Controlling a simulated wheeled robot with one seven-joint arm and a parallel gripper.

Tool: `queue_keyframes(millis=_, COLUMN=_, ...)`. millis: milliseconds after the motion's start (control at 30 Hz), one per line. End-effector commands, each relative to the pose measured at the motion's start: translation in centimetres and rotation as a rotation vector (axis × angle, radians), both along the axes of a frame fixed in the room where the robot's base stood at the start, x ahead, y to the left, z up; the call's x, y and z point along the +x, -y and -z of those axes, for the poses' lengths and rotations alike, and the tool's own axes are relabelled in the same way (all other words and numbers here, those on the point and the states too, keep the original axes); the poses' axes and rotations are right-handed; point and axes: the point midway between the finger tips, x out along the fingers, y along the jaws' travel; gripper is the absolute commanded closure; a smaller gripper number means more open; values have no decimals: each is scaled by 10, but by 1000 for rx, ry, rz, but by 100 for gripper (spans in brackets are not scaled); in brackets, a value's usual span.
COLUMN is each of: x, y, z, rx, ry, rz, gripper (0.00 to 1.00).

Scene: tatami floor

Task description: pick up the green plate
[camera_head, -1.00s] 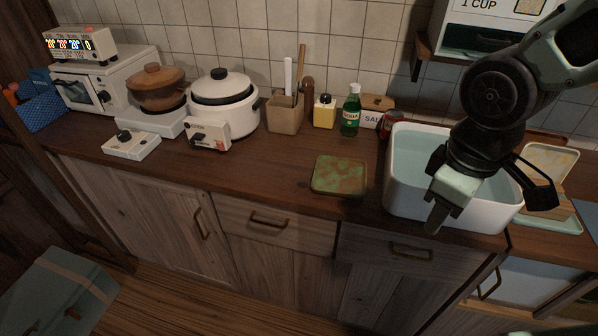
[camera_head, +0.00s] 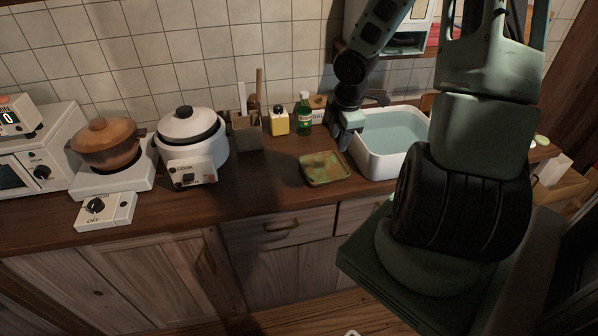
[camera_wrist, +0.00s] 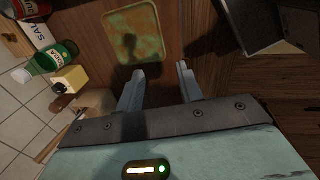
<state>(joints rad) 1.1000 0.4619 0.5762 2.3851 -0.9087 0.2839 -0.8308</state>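The green plate (camera_head: 325,168) is square with brown patches and lies flat on the wooden counter, left of the white sink basin. It also shows in the wrist view (camera_wrist: 134,32), beyond my fingertips, with a dark shadow on it. My gripper (camera_head: 344,146) points down above the counter, just behind and right of the plate, beside the basin's left rim. In the wrist view my gripper (camera_wrist: 160,70) has its two fingers apart with only counter between them. It is empty and does not touch the plate.
The white basin (camera_head: 361,160) stands close to the right. Behind the plate are a green soda bottle (camera_head: 304,118), a yellow bottle (camera_head: 279,122) and a utensil holder (camera_head: 247,135). A white cooker (camera_head: 205,152) stands left. Counter left of the plate is clear.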

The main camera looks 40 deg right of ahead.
Motion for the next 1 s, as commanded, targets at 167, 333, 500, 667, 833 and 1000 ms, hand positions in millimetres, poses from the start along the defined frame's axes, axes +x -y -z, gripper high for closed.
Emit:
queue_keyframes(millis=167, x=3, y=2, z=31, rx=2, ry=-1, rz=-3, gripper=63)
queue_keyframes(millis=333, x=9, y=5, z=68, rx=2, ry=-1, rz=-2, gripper=63)
queue_keyframes(millis=500, x=15, y=8, z=100, rx=2, ry=-1, rz=-2, gripper=63)
queue_keyframes(millis=667, x=18, y=10, z=117, rx=1, ry=0, rz=0, gripper=63)
queue_keyframes(millis=833, x=19, y=11, z=125, rx=1, ry=0, rz=0, gripper=63)
queue_keyframes(millis=1000, x=23, y=14, z=152, rx=2, ry=-1, rz=0, gripper=63)
